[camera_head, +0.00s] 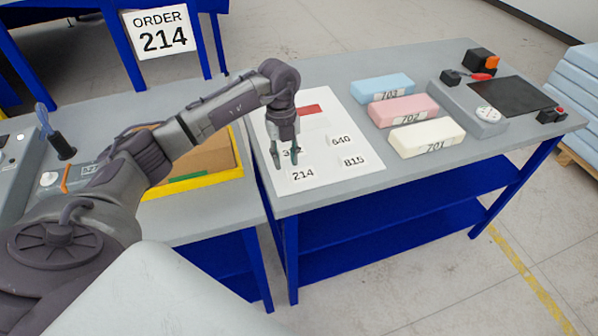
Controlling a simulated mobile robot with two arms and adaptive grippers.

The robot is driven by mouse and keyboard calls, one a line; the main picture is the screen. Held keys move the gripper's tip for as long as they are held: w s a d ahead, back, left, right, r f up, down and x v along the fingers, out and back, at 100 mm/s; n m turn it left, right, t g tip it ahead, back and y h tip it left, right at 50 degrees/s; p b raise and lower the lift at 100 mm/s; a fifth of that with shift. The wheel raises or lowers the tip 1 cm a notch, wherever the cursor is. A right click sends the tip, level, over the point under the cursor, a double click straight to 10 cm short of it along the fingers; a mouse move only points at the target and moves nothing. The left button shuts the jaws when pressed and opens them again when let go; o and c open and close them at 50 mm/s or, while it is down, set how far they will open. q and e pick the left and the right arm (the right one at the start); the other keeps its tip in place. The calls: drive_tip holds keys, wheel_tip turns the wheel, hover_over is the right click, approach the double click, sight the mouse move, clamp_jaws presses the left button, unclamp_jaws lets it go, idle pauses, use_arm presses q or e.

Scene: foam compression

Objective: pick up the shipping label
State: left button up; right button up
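A shipping label marked 214 (303,174) lies flat at the near edge of a white sheet (325,110) on the grey table. Labels marked 640 (341,141) and 815 (352,161) lie to its right. Another label (291,152) is partly hidden behind my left gripper, so its number is not fully readable. My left gripper (286,163) points down over the sheet, just behind and left of the 214 label. Its two fingers are apart with nothing seen between them. My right gripper is not in view.
An order sign (158,32) reads 214. Foam blocks in blue (382,88), pink (402,109) and white (426,137) stand right of the sheet. Beyond them is a grey device (468,108) with a black plate (511,96). A yellow-edged tray (200,183) lies left, under my arm.

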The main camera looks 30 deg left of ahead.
sight(302, 172)
use_arm(q)
drive_tip(key=shift+s+d+f+p, duration=0.15)
drive_tip(key=shift+f+p, duration=0.15)
drive_tip(key=shift+f, duration=0.7)
drive_tip(key=shift+s+d+f+p, duration=0.15)
drive_tip(key=shift+f+p, duration=0.1)
drive_tip(key=shift+f, duration=0.7)
drive_tip(key=shift+w, duration=0.1)
clamp_jaws()
drive_tip(key=shift+r, duration=0.1)
